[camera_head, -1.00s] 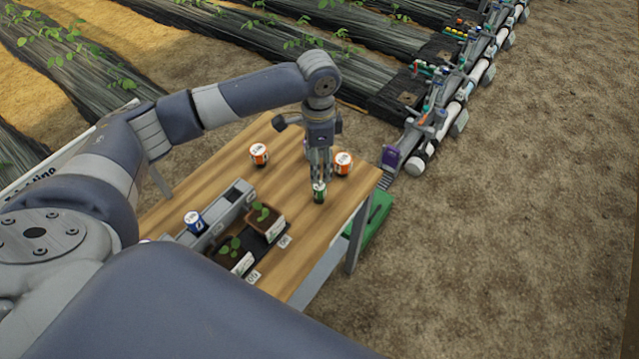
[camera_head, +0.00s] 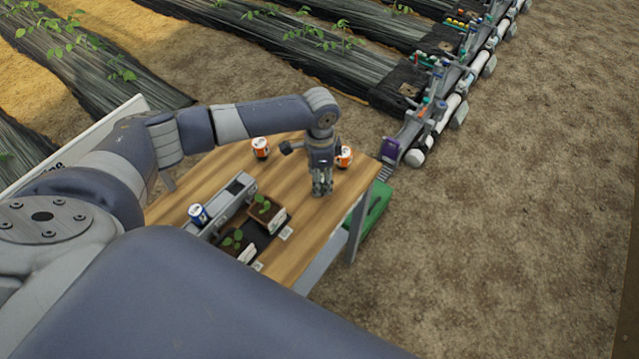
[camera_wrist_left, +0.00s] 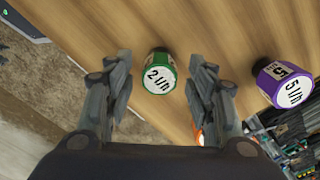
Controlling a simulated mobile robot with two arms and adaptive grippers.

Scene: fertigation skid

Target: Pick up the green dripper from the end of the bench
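The green dripper (camera_wrist_left: 158,73) shows in the left wrist view as a green-rimmed cap with a white "2 l/h" top. It stands on the wooden bench (camera_head: 299,255), between and just beyond the fingers of my left gripper (camera_wrist_left: 161,82). The fingers are spread either side of it with gaps showing. In the head view my left gripper (camera_head: 322,191) points down over the bench near its right end and hides the green dripper. My right gripper is not in view.
A purple "5 l/h" dripper (camera_wrist_left: 283,84) stands right of the gripper in the wrist view. Orange drippers (camera_head: 344,156) (camera_head: 261,147) stand near the arm. A blue dripper (camera_head: 198,214), grey holder (camera_head: 236,194) and potted seedlings (camera_head: 266,209) are left. A green crate (camera_head: 375,207) is below the bench end.

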